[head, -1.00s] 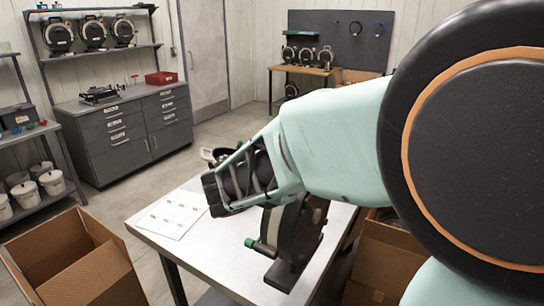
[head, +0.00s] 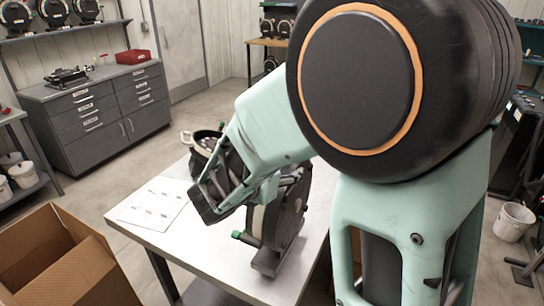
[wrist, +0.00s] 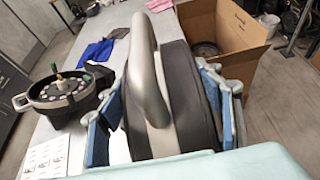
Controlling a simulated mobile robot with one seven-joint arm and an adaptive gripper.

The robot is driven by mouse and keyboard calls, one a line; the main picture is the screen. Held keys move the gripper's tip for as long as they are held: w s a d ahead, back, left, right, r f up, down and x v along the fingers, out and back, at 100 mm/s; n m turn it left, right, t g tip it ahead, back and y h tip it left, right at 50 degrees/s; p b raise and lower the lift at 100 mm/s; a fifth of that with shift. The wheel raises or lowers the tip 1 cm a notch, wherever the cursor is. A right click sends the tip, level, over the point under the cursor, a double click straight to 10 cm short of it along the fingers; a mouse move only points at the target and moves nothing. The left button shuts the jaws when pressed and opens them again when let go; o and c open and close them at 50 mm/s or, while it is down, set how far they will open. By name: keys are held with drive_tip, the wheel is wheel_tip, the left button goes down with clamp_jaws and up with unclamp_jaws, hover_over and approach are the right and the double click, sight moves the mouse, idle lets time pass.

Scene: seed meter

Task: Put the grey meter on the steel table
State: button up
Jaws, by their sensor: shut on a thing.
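The grey meter (head: 285,215), a dark upright round body with a green knob, is at the steel table (head: 195,245), near its right side. Its base appears at or just above the tabletop; I cannot tell whether they touch. My gripper (head: 255,190) is over the top of the meter, partly hiding it. In the wrist view the blue-padded fingers of my gripper (wrist: 165,115) are on both sides of the meter's dark body (wrist: 180,85), shut on it. Its curved silver handle rises between them. The steel table also shows in the wrist view (wrist: 115,25).
A printed sheet (head: 152,203) lies at the left.

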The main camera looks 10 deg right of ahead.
sight(279, 200)
drive_tip(key=shift+w+a+f, duration=0.1)
drive_tip(key=shift+w+f, duration=0.1)
drive_tip(key=shift+f, duration=0.45)
drive_tip(key=shift+w+f, duration=0.15)
drive_tip(key=shift+f, duration=0.45)
drive_tip(key=o, duration=2.1)
drive_tip(key=shift+s+f, duration=0.2)
drive_tip(key=shift+f, duration=0.15)
drive_tip(key=b+v, duration=0.1)
drive_tip(key=v, duration=1)
drive_tip(key=shift+r, duration=0.1)
drive_tip(key=shift+s+a+r, duration=0.2)
drive_tip(key=shift+s+a, duration=0.05)
drive_tip(key=shift+s, duration=0.15)
